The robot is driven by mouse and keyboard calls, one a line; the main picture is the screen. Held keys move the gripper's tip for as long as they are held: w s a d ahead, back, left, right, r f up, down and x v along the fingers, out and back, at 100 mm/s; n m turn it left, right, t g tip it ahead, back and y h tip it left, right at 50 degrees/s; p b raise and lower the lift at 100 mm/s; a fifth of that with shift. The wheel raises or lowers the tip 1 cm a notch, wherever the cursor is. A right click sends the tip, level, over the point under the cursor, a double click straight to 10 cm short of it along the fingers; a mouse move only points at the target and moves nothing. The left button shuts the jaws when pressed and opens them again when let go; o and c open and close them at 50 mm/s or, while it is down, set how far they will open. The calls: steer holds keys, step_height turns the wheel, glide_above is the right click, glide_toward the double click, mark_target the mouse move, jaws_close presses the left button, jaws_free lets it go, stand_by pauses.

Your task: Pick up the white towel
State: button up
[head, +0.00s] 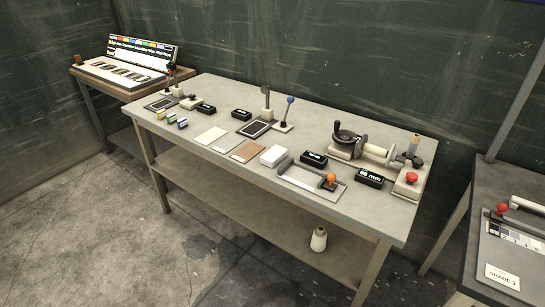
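A white, thick, folded-looking rectangular piece (273,156) lies on the grey table (230,97) near its front edge, a little right of the middle. It looks like the white towel, though it is too small to make out the cloth. It lies flat, with nothing on top of it. My gripper is not in view, so I cannot tell how it stands or what it holds.
A brown flat piece (244,151) and a cream sheet (211,134) lie left of it. A plate with an orange knob (331,179) is close on its right. A black crank device (349,140) stands behind right.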

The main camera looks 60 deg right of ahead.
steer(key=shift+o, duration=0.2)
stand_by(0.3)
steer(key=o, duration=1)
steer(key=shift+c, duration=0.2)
